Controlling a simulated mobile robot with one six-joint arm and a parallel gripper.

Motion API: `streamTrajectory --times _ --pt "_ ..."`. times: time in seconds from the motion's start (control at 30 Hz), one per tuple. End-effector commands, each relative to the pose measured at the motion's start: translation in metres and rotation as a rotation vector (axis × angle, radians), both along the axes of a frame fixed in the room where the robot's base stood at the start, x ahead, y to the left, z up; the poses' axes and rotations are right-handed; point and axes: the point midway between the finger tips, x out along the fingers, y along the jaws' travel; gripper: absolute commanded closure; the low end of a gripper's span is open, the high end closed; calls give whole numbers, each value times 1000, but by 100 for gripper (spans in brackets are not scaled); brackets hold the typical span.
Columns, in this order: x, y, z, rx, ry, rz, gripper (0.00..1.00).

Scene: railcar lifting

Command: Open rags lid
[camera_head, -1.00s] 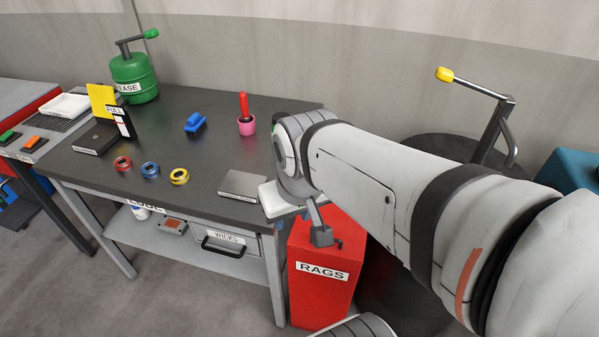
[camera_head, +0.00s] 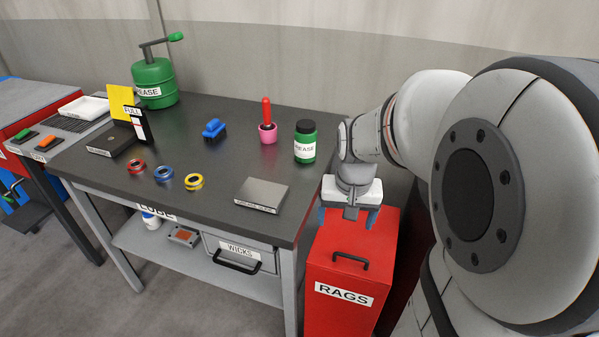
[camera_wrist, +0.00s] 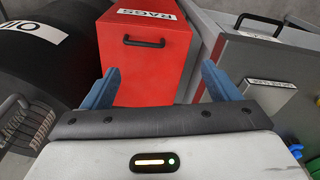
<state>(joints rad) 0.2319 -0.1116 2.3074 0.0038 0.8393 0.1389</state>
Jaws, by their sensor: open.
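The red rags bin (camera_head: 345,300) stands on the floor against the right end of the bench, with a white RAGS label on its front. Its lid (camera_head: 375,232) is shut and carries a black bar handle (camera_head: 351,261) near the front edge. My gripper (camera_head: 347,217) hangs over the rear part of the lid, behind the handle. In the wrist view my gripper (camera_wrist: 160,85) is open and empty, its blue fingers apart, with the red bin (camera_wrist: 150,70) between and beyond them. The handle (camera_wrist: 147,41) shows there, not touched by the fingers.
The dark bench (camera_head: 225,170) to the left holds a metal plate (camera_head: 261,195), a green grease jar (camera_head: 305,142), a pink cup (camera_head: 267,132) and several coloured rings. A wicks drawer (camera_head: 240,252) sits under it. A black OIL drum (camera_wrist: 35,50) is beside the bin.

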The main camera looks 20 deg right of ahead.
Motion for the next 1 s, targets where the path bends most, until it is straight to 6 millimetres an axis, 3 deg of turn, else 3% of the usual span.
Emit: streamTrajectory --times 0.03,0.2,0.4,0.8,1.0 --pt "9 -12 -34 8 27 -46 14" --pt "30 -40 -86 24 78 -165 0" --pt "38 -53 -111 33 103 -221 0" --pt "38 -53 -168 34 105 -222 0" --pt "38 -53 -184 33 104 -221 0"
